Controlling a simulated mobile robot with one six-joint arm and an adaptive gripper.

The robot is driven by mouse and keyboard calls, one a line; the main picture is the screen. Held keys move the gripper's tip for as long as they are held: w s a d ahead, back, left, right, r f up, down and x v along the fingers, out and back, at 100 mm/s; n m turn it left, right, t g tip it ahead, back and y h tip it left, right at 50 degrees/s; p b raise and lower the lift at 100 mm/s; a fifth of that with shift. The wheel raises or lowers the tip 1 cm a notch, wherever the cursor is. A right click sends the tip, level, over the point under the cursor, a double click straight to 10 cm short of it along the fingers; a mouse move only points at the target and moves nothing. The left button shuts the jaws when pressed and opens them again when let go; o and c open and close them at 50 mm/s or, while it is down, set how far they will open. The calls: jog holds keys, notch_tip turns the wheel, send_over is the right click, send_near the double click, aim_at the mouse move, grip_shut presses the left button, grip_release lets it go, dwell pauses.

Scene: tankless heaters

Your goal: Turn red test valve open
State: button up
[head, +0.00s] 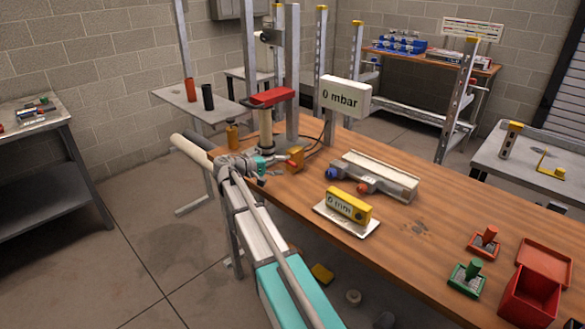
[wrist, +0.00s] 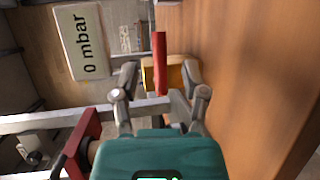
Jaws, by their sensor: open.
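The red test valve is a brass-yellow body (head: 296,154) with a red lever (wrist: 160,63), low on the wooden bench beside the pump. In the wrist view the lever is a narrow upright bar in front of the yellow body (wrist: 178,76). My gripper (wrist: 160,80) is open, with one finger on each side of the lever. Clear gaps show between the fingers and the lever, and I cannot tell whether either touches the valve body. In the head view my gripper (head: 277,164) is just left of the valve, and its fingertips are hard to make out.
A pump with a red top (head: 271,96) stands just behind my gripper. A "0 mbar" display (head: 345,97) rises behind the valve. A grey manifold (head: 374,176) and a yellow "0 mm" gauge (head: 349,205) lie to the right. The bench (head: 420,265) has bare room near its front.

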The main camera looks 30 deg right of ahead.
aim_at(291, 165)
jog(key=shift+s+d+f+b, duration=0.1)
jog(key=shift+d+f+b, duration=0.15)
jog(key=shift+d, duration=1.1)
jog(key=shift+s+d+f+b, duration=0.15)
jog(key=shift+d+f, duration=0.1)
jog(key=shift+d, duration=1.1)
jog(key=shift+w, duration=0.1)
grip_shut()
jog(key=shift+a, duration=0.25)
jog(key=shift+d, duration=0.3)
